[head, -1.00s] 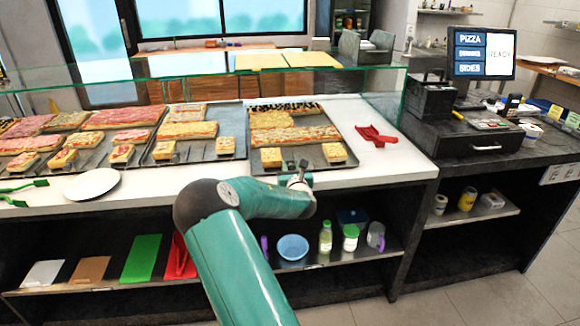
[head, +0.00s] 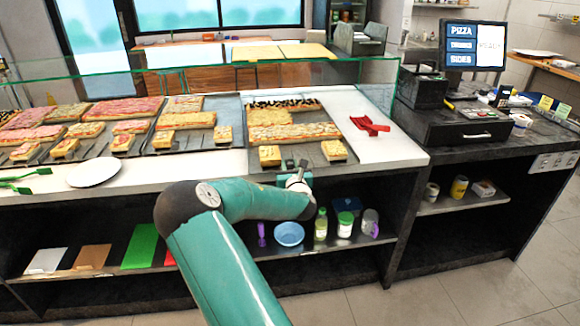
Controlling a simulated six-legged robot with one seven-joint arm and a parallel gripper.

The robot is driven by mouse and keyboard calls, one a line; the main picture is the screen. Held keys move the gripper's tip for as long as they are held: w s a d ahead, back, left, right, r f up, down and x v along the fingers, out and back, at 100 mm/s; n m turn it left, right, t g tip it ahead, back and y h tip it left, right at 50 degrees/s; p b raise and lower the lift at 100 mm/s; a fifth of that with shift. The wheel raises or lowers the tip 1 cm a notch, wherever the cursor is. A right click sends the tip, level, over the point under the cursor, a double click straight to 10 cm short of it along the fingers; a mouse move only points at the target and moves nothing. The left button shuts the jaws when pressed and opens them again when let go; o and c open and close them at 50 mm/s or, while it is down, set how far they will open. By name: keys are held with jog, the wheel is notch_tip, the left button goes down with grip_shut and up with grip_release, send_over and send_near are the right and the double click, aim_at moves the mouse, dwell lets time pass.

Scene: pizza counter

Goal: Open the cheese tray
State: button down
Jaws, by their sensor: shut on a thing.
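The cheese tray (head: 303,153) is a dark flat tray at the right end of the row on the white counter. It carries cheese-topped pizzas, and two small slices lie near its front edge. Its front edge sits nearer me than the tray to its left. My gripper (head: 293,173) is at the middle of that front edge, at the end of my teal arm. It is shut on the tray's front; the fingers are small and the exact contact is hard to see.
A neighbouring pizza tray (head: 196,152) lies to the left, and a white plate (head: 94,172) beyond it. A red utensil (head: 370,125) rests on the right counter. The glass guard (head: 190,75) runs above the trays. The shelf below holds a blue bowl (head: 289,234) and bottles.

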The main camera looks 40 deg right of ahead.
jog(key=shift+r, duration=0.1)
jog(key=c, duration=1.2)
grip_release()
jog(key=shift+s+a, duration=0.1)
jog(key=v, duration=1.3)
jog(key=shift+s+a, duration=0.2)
jog(key=shift+a, duration=0.05)
